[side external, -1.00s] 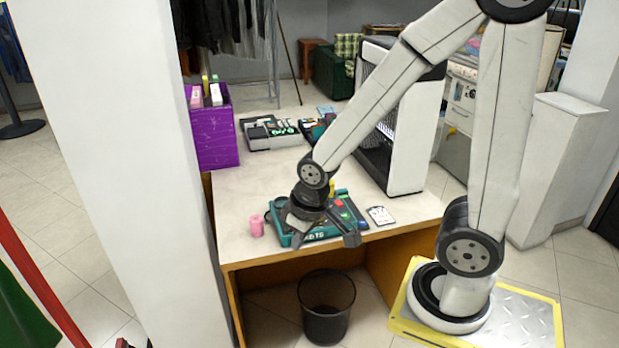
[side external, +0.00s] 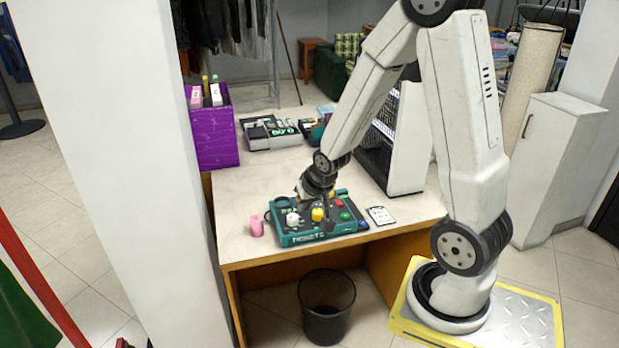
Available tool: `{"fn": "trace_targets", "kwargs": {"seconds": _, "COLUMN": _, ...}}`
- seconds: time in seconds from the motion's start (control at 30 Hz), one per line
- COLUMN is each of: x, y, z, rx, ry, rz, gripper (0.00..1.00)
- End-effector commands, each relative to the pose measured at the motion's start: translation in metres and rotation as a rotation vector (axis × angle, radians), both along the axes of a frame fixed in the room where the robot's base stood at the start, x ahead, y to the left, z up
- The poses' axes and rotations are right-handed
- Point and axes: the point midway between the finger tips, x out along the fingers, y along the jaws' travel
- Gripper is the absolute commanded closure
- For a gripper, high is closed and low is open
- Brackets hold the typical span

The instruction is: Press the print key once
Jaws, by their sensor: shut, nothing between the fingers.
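A teal and dark key box (side external: 285,240) lies near the front edge of the counter, with lettering on its front. Its top carries a white key (side external: 292,218), a yellow key (side external: 317,214), a red key (side external: 339,203) and a green key (side external: 345,216). Which one is the print key cannot be read at this size. My gripper (side external: 327,228) is shut and empty, pointing down over the middle of the box, close to the yellow key. Whether it touches anything cannot be told. My fingers and wrist hide part of the box top.
A pink item (side external: 256,226) stands left of the box, and a white card (side external: 381,216) lies to its right. Another device (side external: 270,134) sits at the back of the counter (side external: 240,190). A purple bin (side external: 214,140) is at the back left. A tall white-and-black unit (side external: 407,140) stands right.

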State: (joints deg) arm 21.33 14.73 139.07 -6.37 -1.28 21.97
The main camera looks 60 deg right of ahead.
Motion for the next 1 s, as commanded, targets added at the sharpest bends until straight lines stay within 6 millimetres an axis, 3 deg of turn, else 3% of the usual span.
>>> {"fn": "trace_targets", "kwargs": {"seconds": 0.27, "x": 0.002, "y": -0.079, "z": -0.017, "rx": 0.036, "ry": -0.149, "rz": -0.297, "gripper": 1.0}}
{"fn": "trace_targets", "kwargs": {"seconds": 0.6, "x": -0.017, "y": -0.164, "z": -0.037, "rx": 0.084, "ry": -0.342, "rz": -0.606, "gripper": 1.0}}
{"fn": "trace_targets", "kwargs": {"seconds": 0.8, "x": -0.027, "y": -0.19, "z": -0.043, "rx": 0.103, "ry": -0.411, "rz": -0.7, "gripper": 1.0}}
{"fn": "trace_targets", "kwargs": {"seconds": 1.0, "x": -0.031, "y": -0.197, "z": -0.044, "rx": 0.108, "ry": -0.432, "rz": -0.726, "gripper": 1.0}}
